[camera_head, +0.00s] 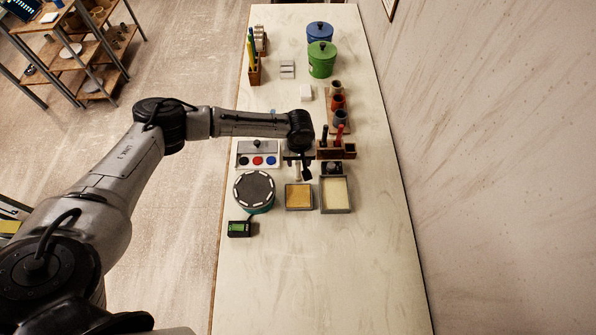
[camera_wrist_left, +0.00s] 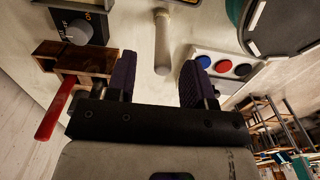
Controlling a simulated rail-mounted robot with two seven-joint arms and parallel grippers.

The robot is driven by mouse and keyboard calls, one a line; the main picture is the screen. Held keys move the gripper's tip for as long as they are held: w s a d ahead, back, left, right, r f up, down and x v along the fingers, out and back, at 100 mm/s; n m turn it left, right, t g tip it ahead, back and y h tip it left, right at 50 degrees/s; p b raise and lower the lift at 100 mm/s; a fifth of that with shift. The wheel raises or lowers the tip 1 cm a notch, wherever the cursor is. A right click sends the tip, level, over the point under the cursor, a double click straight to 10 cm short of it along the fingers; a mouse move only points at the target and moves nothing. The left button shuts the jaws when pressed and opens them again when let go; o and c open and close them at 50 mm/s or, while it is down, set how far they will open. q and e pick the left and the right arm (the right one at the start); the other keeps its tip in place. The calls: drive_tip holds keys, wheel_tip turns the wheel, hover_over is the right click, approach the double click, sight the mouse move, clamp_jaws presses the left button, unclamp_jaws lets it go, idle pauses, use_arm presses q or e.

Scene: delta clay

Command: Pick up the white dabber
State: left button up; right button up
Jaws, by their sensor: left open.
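The white dabber (camera_wrist_left: 162,45) is a pale upright-looking cylinder with a narrower, darker end, seen between and beyond my left gripper's fingers in the left wrist view. In the head view a small part of the dabber (camera_head: 297,172) shows beside the gripper, mostly hidden by it. My left gripper (camera_head: 299,164) is over the middle of the table. Its dark ribbed fingers (camera_wrist_left: 160,70) are spread apart with a gap around the dabber's line, and they do not appear to touch it. My right gripper is in neither view.
A wooden holder (camera_head: 328,154) with a red-handled tool stands close to the right. A panel with red, blue and black discs (camera_head: 258,160) is on the left. A round turntable (camera_head: 254,190), a tan tray (camera_head: 299,196) and a cream tray (camera_head: 335,194) lie nearer. The table's near end is clear.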

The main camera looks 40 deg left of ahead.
sight(298, 167)
use_arm(q)
drive_tip(key=shift+a+f, duration=0.15)
drive_tip(key=shift+f, duration=1.2)
drive_tip(key=shift+a+f, duration=0.1)
drive_tip(key=shift+f, duration=1.2)
drive_tip(key=shift+c, duration=0.4)
clamp_jaws()
